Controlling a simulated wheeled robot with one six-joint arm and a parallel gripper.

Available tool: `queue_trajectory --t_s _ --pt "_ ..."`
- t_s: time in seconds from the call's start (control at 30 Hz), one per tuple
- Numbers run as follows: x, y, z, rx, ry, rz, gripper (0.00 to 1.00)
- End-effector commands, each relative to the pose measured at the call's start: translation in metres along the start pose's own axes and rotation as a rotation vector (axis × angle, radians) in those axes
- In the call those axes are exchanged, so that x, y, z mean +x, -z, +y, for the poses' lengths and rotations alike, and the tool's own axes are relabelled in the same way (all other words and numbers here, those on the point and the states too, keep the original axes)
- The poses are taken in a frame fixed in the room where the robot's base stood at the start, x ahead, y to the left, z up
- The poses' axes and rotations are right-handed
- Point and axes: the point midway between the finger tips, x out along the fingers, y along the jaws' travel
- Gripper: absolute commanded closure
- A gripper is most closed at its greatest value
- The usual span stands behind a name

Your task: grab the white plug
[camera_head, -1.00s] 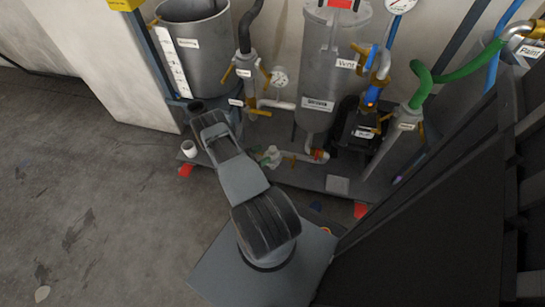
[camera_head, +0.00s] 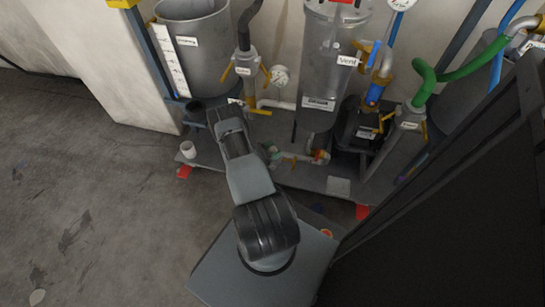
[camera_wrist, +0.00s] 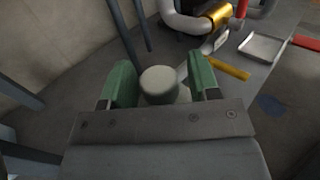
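The white plug (camera_wrist: 160,80) shows in the wrist view as a round, off-white knob with a flat top. A paler part shows below it at its right, partly hidden by my gripper. My gripper (camera_wrist: 163,77) has green fingers, one on each side of the plug. The fingers stand apart, with a visible gap between the plug and the right finger; at the left finger the gap is very small or hidden. In the head view my arm covers most of this spot.
A skid with a grey tank (camera_head: 196,50), a filter vessel (camera_head: 327,75) and a dark pump (camera_head: 358,128) stands behind. A white cup-like piece (camera_head: 188,150) sits at the skid's left corner. A square pale plate (camera_head: 338,187) lies on the skid. The floor at left is clear.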

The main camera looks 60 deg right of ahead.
Motion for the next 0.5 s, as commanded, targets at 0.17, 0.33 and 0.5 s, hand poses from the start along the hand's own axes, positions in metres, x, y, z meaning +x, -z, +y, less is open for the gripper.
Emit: queue_trajectory --t_s 0.17,0.33,0.5 --pt "-0.0001 0.0001 0.0000 0.000 0.000 0.000 0.62" --pt "-0.0001 0.0001 -0.0001 0.000 0.000 0.000 0.78" --pt "-0.0001 0.0000 -0.0001 0.000 0.001 0.000 0.90"
